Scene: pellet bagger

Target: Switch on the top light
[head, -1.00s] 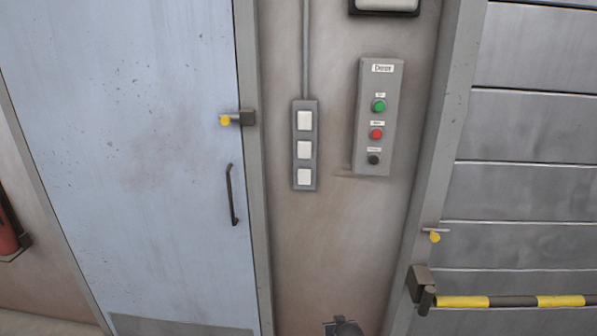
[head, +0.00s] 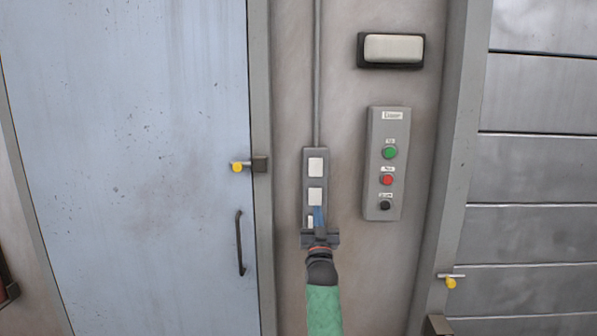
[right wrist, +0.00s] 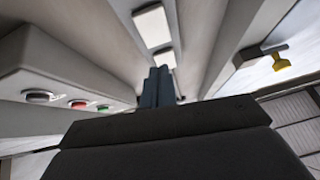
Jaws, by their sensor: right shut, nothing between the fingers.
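A grey vertical switch panel (head: 306,180) with white square switches is on the wall right of the blue door. The top switch (head: 315,167) and the middle switch (head: 315,196) show in full; the bottom switch (head: 310,221) is partly hidden by my right gripper. My right gripper (head: 318,212) is shut and empty, its tips pointing up just below the middle switch. In the right wrist view, the shut fingers (right wrist: 159,78) point towards two white switches (right wrist: 152,26). I cannot tell whether the tips touch the panel. My left gripper is not in view.
Right of the switches is a grey door control box (head: 374,160) with green, red and black buttons. A lamp (head: 393,48) is above it. The blue door (head: 130,150) has a handle (head: 240,243) and a yellow-tipped latch (head: 240,166). A slatted shutter (head: 530,180) is at the right.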

